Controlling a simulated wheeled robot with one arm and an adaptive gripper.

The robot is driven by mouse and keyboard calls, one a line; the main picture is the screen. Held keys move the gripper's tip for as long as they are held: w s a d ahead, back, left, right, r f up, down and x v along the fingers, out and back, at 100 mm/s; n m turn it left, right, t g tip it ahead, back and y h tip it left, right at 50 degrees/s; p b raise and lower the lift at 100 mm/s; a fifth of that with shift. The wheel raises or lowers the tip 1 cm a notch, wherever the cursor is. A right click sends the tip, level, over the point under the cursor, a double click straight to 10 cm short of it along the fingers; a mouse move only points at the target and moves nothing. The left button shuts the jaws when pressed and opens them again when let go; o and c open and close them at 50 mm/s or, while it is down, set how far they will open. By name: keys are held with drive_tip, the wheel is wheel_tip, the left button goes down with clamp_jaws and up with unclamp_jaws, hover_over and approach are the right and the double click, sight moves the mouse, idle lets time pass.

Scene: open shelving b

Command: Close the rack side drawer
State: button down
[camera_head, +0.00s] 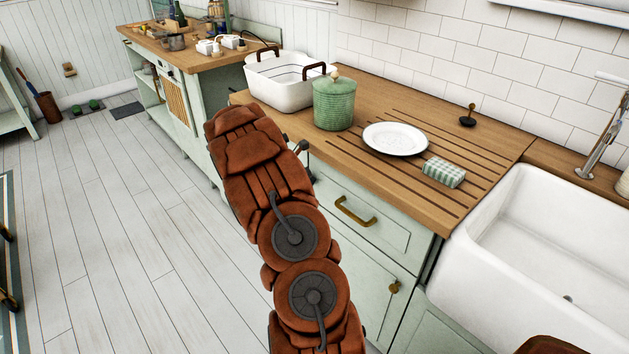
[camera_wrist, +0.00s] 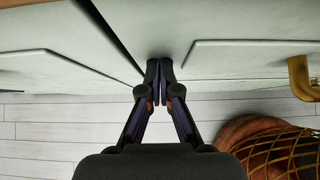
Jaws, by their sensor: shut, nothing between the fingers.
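The drawer (camera_head: 378,222) with a pale green front and a brass handle (camera_head: 355,212) is under the wooden counter, below the drainer grooves. Its front looks nearly flush with the cabinet; I cannot tell whether a small gap remains. My gripper (camera_wrist: 160,72) is shut and empty. In the wrist view its fingertips are at a pale green panel, just right of a dark seam and left of a brass handle (camera_wrist: 303,78). I cannot tell if they touch it. In the head view my arm hides the left part of the drawer front, and only a dark bit of the gripper shows.
On the counter (camera_head: 470,205) are a white basin (camera_head: 280,88), a green canister (camera_head: 334,108), a white plate (camera_head: 395,139) and a checked sponge (camera_head: 444,172). A white sink (camera_head: 520,230) is at the right. The plank floor (camera_head: 120,230) at the left is free.

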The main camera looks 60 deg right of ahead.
drive_tip(key=shift+s+d+r, duration=0.2)
drive_tip(key=shift+d, duration=0.15)
drive_tip(key=w+a+r, duration=0.3)
drive_tip(key=a+r, duration=0.3)
drive_tip(key=a, duration=0.5)
drive_tip(key=shift+w+a+r+b, duration=0.2)
drive_tip(key=shift+w+a+b, duration=0.05)
drive_tip(key=shift+w+b, duration=0.15)
drive_tip(key=shift+s+r, duration=0.1)
